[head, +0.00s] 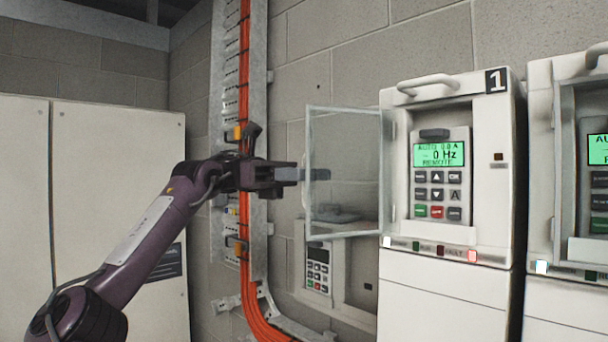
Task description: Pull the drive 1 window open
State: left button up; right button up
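Drive 1 (497,150) is a white cabinet with a "1" label at its top right. Its clear framed window (345,110) stands swung open to the left, hinged beside the panel. The keypad panel (437,185) with its green screen is uncovered. My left gripper (308,174) is at the window's free left edge, about mid-height, with its grey fingertips overlapping the frame. I cannot tell whether the fingers are closed on a handle or only beside the window. My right gripper is out of view.
A second drive (567,150) stands close on the right. A cable tray with orange cables (244,80) runs down the wall behind my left arm. A small keypad box (319,268) is on the wall below the window. Pale cabinets (110,130) stand at the left.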

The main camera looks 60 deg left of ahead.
pick_arm(q)
jog(key=v, duration=0.8)
jog(key=shift+s, duration=0.2)
jog(key=shift+a, duration=0.1)
dwell(0.5)
